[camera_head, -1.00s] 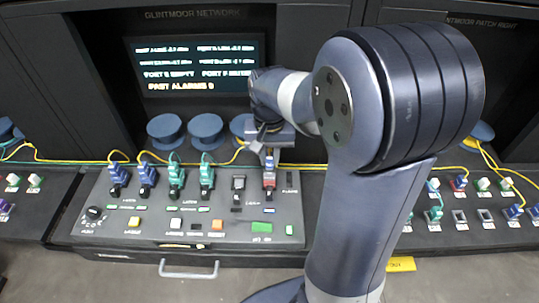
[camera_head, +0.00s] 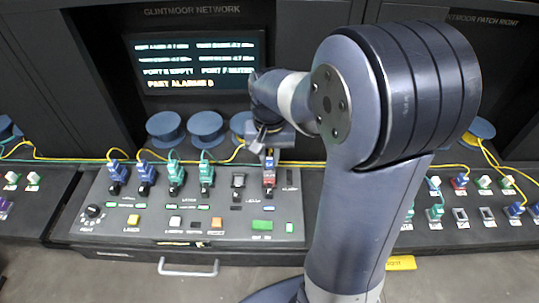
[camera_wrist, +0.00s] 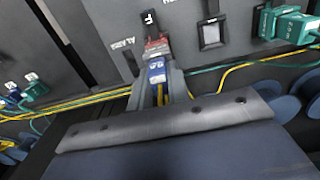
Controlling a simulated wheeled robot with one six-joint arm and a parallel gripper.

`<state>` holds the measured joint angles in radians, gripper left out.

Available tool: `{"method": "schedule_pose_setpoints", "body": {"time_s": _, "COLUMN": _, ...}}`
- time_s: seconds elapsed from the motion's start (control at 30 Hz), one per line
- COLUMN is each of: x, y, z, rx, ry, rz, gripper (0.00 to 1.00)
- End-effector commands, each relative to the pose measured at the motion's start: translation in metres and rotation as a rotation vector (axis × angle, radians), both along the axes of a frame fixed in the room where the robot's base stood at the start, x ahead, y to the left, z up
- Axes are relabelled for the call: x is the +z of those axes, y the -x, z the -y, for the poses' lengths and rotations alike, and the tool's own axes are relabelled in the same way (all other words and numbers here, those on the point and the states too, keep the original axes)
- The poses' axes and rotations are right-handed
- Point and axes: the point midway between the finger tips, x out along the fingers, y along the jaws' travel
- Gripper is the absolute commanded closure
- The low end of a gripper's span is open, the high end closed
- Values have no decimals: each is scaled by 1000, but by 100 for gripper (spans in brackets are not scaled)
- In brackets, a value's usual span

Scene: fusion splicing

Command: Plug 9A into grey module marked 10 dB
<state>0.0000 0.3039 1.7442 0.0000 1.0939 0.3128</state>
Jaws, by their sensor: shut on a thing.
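My gripper (camera_head: 269,150) is at the console's right-hand port, and its jaws also show in the wrist view (camera_wrist: 158,88). They are shut on a blue plug (camera_wrist: 156,72) with a white label too small to read surely. The plug's nose meets a red module (camera_wrist: 157,47) below the letter F, and seems to be in it. The red module also shows in the head view (camera_head: 269,180). A yellow cable (camera_wrist: 160,95) runs from the plug back between the jaws. No 10 dB marking is readable; a grey-black port (camera_wrist: 211,34) beside the red module looks empty.
Blue and green plugs (camera_head: 176,175) stand in the ports to the left. Several cables cross behind the console. Blue spools (camera_head: 206,129) and a screen (camera_head: 195,65) are behind. My arm hides part of the right-hand panel (camera_head: 480,220).

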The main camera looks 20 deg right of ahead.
Motion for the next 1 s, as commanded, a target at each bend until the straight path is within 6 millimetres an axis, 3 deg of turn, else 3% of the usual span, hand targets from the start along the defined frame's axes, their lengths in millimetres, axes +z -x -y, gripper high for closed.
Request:
{"method": "schedule_pose_setpoints", "body": {"time_s": 0.03, "x": 0, "y": 0, "z": 0, "rx": 0, "ry": 0, "rz": 0, "gripper": 100}}
{"method": "schedule_pose_setpoints", "body": {"time_s": 0.07, "x": 0, "y": 0, "z": 0, "rx": 0, "ry": 0, "rz": 0, "gripper": 82}}
{"method": "schedule_pose_setpoints", "body": {"time_s": 0.37, "x": 1, "y": 0, "z": 0, "rx": 0, "ry": 0, "rz": 0, "gripper": 57}}
{"method": "schedule_pose_setpoints", "body": {"time_s": 0.67, "x": 4, "y": -1, "z": 0, "rx": 0, "ry": 0, "rz": 2, "gripper": 57}}
{"method": "schedule_pose_setpoints", "body": {"time_s": 0.77, "x": 16, "y": -1, "z": 0, "rx": 0, "ry": 0, "rz": 4, "gripper": 57}}
{"method": "schedule_pose_setpoints", "body": {"time_s": 1.0, "x": 64, "y": -1, "z": 0, "rx": 0, "ry": 0, "rz": 6, "gripper": 57}}
